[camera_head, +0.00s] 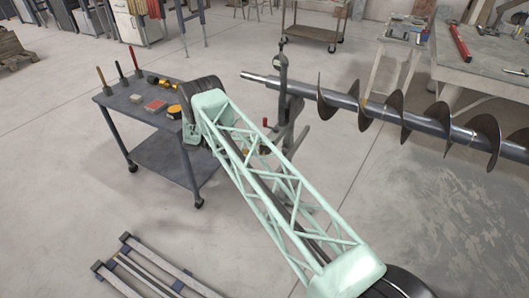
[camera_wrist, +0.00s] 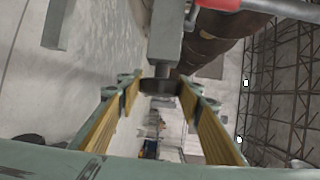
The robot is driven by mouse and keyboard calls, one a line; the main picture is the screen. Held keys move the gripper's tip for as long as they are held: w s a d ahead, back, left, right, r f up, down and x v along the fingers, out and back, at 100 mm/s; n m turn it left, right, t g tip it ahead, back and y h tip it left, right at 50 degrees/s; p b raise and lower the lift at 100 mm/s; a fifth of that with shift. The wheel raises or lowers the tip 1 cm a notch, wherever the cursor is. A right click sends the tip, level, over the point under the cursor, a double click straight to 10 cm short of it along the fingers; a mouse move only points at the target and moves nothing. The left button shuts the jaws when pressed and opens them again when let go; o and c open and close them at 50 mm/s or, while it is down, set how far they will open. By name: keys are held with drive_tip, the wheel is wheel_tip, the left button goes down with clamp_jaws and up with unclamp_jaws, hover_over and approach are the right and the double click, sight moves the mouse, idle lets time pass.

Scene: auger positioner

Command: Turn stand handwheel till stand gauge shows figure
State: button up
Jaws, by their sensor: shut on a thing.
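The stand (camera_head: 291,105) is a grey upright under the bare end of the auger's shaft in the head view; my arm hides its lower part. A red-tipped lever shows on the stand. In the wrist view, my gripper (camera_wrist: 160,92) has its yellow-padded fingers on both sides of a dark round piece, seemingly the handwheel (camera_wrist: 160,86), below the stand's grey square post (camera_wrist: 167,38). The fingers are shut on it.
The auger (camera_head: 430,122) runs to the right with dark flights. A dark tool cart (camera_head: 130,120) with several tools stands at the left. Steel rails (camera_head: 150,270) lie on the floor at the front left. A grey workbench (camera_head: 480,70) is at the upper right.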

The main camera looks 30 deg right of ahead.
drive_tip(key=shift+h+b, duration=0.4)
drive_tip(key=shift+b, duration=0.15)
drive_tip(key=o, duration=0.9)
drive_tip(key=shift+c, duration=0.2)
drive_tip(key=shift+w, duration=0.1)
drive_tip(key=v, duration=0.7)
drive_tip(key=shift+w+a, duration=0.1)
drive_tip(key=shift+r, duration=0.15)
idle(0.4)
